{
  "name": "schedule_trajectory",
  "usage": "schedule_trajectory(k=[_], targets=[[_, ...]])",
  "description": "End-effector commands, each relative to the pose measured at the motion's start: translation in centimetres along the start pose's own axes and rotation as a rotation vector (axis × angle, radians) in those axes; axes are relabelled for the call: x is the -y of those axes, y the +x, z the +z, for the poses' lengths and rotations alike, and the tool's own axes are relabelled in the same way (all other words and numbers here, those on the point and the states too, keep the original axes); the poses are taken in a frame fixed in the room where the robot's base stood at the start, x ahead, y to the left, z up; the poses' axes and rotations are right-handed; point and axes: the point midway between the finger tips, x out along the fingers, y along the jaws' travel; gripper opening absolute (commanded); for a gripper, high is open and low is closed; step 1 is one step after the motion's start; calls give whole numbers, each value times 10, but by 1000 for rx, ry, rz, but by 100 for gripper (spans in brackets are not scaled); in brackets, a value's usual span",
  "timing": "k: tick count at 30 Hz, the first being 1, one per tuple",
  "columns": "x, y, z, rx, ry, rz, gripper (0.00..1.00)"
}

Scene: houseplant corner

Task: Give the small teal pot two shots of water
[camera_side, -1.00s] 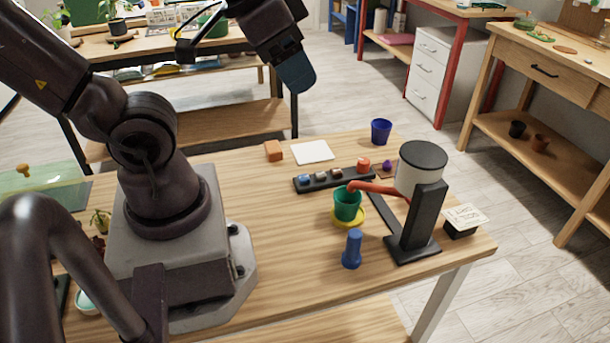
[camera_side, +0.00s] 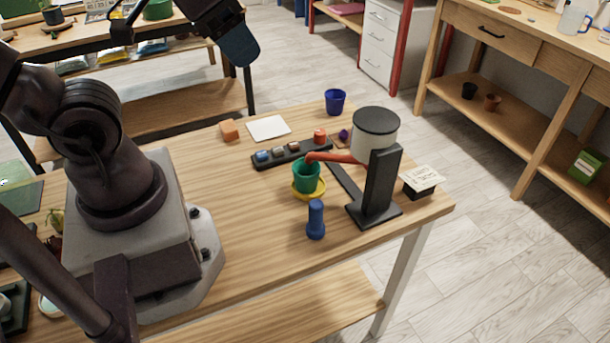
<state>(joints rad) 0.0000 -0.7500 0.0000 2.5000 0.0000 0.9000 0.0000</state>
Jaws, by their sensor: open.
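The small teal pot (camera_side: 306,178) stands upright on a yellow saucer (camera_side: 310,196) on the wooden table. The orange spout (camera_side: 335,157) of a dispenser ends over the pot's rim. The dispenser has a white tank (camera_side: 375,138) with a dark lid on a black stand (camera_side: 382,185). Whether water is in the pot cannot be seen. A black bar (camera_side: 268,159) behind the pot carries several small coloured pieces, with an orange-red one (camera_side: 319,136) at its right end. My gripper (camera_side: 240,46) is open, high at the top of the view, well away from the pot, with one blue fingertip showing.
A blue cylinder (camera_side: 316,220) stands in front of the pot. A blue pot (camera_side: 335,101), a white square (camera_side: 268,128) and an orange block (camera_side: 229,130) lie toward the back edge. A card on a black block (camera_side: 422,181) is at the right. The table's front middle is clear.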

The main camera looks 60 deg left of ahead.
Motion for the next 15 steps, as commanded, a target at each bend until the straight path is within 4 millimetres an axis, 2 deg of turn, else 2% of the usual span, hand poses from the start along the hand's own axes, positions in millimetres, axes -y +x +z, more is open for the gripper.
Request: schedule_trajectory(k=[7,12,15], targets=[[0,0,0,0,0,0,59],[0,0,0,0,0,0,20],[0,0,0,0,0,0,0]])
